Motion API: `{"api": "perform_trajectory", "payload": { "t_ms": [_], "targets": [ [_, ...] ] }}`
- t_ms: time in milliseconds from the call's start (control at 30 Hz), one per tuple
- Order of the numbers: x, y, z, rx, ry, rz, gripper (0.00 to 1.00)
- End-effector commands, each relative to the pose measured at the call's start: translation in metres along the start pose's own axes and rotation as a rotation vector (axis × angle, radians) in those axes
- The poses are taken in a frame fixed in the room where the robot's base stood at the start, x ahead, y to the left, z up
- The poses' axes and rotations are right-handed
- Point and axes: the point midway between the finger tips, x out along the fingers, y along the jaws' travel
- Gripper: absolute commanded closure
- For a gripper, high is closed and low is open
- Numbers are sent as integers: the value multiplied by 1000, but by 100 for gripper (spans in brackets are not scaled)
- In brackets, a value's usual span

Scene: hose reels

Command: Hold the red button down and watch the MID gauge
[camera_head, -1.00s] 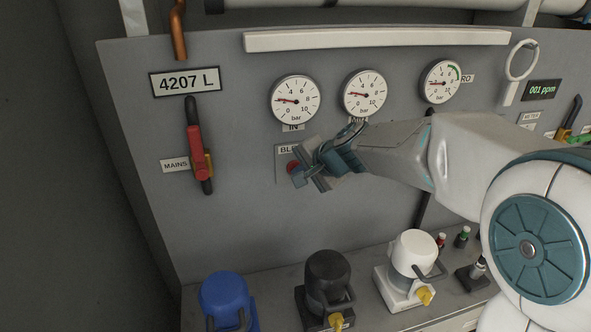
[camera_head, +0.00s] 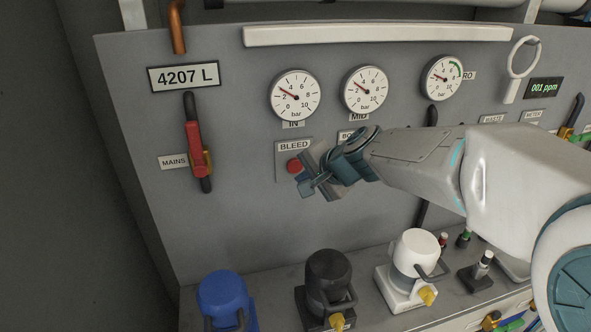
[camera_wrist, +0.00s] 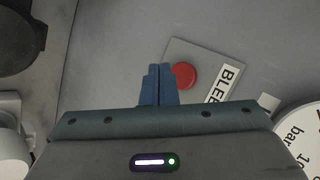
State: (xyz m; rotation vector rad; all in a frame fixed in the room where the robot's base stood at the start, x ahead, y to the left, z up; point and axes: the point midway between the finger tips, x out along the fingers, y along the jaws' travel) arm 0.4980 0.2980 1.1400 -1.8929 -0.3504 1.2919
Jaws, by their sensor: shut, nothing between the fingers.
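The red button (camera_head: 294,166) sits on a plate labelled BLEED; it also shows in the wrist view (camera_wrist: 183,76). My gripper (camera_head: 304,188) is shut and empty, just below and right of the button in the head view.
The IN gauge (camera_head: 295,95) and a third gauge (camera_head: 441,77) flank the MID gauge. A red-handled MAINS valve (camera_head: 193,137) is to the left. Blue (camera_head: 223,296), black (camera_head: 328,275) and white (camera_head: 414,252) capped units stand on the ledge below.

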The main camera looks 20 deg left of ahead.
Motion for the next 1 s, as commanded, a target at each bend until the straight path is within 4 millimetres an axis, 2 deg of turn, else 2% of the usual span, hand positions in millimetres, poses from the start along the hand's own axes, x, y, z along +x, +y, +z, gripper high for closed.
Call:
{"api": "perform_trajectory", "payload": {
  "t_ms": [300,767,867,967,1000],
  "targets": [
    [-20,15,15,0,1,0,100],
    [-23,18,16,-3,1,4,100],
    [-45,45,13,-70,9,61,100],
    [-78,92,13,-173,11,169,100],
    [-93,114,14,-217,9,224,100]
  ]
}}
